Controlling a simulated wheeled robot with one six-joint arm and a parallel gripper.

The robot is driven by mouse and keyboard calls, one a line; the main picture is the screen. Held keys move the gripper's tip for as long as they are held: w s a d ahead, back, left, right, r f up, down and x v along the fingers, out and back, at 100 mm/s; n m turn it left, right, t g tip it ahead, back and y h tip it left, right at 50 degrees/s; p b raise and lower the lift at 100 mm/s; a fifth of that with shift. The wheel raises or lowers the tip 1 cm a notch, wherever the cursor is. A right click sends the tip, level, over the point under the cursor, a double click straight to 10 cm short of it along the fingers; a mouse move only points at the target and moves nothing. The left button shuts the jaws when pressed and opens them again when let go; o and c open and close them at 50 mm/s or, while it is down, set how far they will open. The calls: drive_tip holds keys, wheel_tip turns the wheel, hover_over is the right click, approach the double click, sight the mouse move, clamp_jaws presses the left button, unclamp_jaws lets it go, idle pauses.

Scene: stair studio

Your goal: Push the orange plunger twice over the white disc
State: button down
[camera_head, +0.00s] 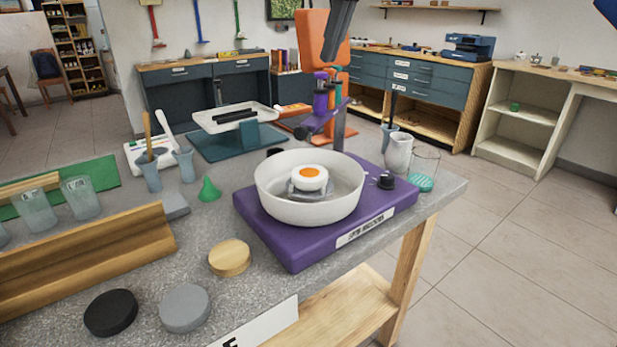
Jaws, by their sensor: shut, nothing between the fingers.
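A thick white disc (310,182) with a round orange spot (311,173) on its top sits on a clear grey support inside a wide white dish (309,209). The dish stands on a purple hotplate-like base (290,246) with a black knob at the front right of the table. An orange and white stick-shaped piece (293,108) lies behind it; I cannot tell whether this or the orange spot is the plunger. My gripper is not in view.
An orange microscope-like stand (320,42) with purple parts rises behind the dish. A green cone (209,189), wooden disc (230,257), grey disc (184,307) and black disc (111,312) lie left.

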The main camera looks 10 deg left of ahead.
drive_tip(key=shift+r, duration=3)
drive_tip(key=s+d+f+m+t+h, duration=0.1)
drive_tip(key=s+d+f+m, duration=0.15)
drive_tip(key=d+f, duration=0.75)
drive_tip(key=s+d+f+m+h, duration=0.1)
drive_tip(key=s+d+f+m, duration=0.3)
drive_tip(key=d, duration=0.9)
drive_tip(key=s+d+f+m, duration=0.1)
drive_tip(key=s+d+f, duration=0.4)
drive_tip(key=f, duration=0.5)
drive_tip(key=s+d+f+m+h, duration=0.1)
drive_tip(key=s+d+f, duration=0.5)
drive_tip(key=f, duration=0.4)
drive_tip(key=s+d+f+m, duration=0.1)
drive_tip(key=s+d+f, duration=0.4)
drive_tip(key=f, duration=0.6)
drive_tip(key=shift+s+d+t+h, duration=0.2)
drive_tip(key=shift+s+t+h, duration=0.15)
drive_tip(key=shift+s, duration=0.55)
